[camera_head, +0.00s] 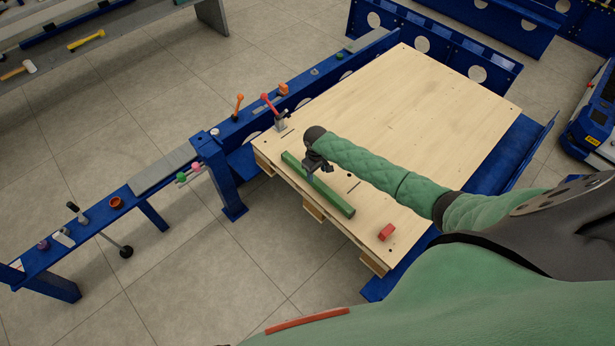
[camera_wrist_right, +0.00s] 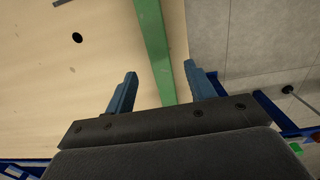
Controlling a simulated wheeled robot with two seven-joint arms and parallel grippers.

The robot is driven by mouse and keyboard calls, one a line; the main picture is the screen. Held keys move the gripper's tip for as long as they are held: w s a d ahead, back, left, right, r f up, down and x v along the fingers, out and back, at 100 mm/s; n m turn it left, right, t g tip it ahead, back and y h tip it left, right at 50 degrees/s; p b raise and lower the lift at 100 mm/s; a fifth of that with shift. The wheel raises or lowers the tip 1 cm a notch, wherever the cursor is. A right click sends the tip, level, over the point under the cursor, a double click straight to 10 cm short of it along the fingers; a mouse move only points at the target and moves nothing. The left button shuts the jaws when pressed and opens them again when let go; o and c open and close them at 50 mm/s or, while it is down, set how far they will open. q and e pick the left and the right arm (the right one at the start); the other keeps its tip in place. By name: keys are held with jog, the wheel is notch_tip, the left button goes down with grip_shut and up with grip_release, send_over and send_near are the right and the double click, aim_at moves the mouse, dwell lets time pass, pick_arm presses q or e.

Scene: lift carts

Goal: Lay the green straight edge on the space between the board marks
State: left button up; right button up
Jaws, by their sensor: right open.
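The green straight edge (camera_head: 336,201) lies on the light wooden board (camera_head: 420,110), along its near left edge. My right gripper (camera_head: 318,172) is open above the bar, near its middle. In the right wrist view the bar (camera_wrist_right: 155,50) runs between the two spread fingers (camera_wrist_right: 160,72), with a gap on each side. I cannot tell how high the fingertips are above the board. A short dark board mark (camera_head: 353,186) shows just right of the bar; a dark line also shows in the wrist view (camera_wrist_right: 62,2). My left gripper is not in view.
A red block (camera_head: 387,232) lies on the board near its front corner. A red-handled clamp (camera_head: 281,122) stands at the board's left corner. A blue rail (camera_head: 130,200) with tools runs along the left. The board's far part is clear.

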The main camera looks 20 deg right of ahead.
aim_at(316, 180)
jog(key=shift+s+a+r, duration=0.15)
jog(key=shift+a+r, duration=0.05)
jog(key=shift+r, duration=0.15)
jog(key=shift+f, duration=0.2)
jog(key=shift+w+f+p, duration=0.25)
jog(key=shift+f+p, duration=0.05)
jog(key=shift+f, duration=0.6)
jog(key=shift+s+f+p, duration=0.1)
jog(key=shift+f+p, duration=0.3)
jog(key=shift+f, duration=0.3)
jog(key=f, duration=0.2)
jog(key=f+p, duration=0.1)
jog(key=shift+w+d, duration=0.2)
jog(key=shift+d, duration=0.05)
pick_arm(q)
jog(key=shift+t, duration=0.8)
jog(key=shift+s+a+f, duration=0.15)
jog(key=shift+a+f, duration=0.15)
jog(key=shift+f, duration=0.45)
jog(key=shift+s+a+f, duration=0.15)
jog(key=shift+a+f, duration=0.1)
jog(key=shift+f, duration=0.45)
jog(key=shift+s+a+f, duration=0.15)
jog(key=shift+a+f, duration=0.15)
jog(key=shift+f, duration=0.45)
pick_arm(e)
jog(key=shift+f, duration=0.75)
grip_shut()
jog(key=shift+r, duration=0.1)
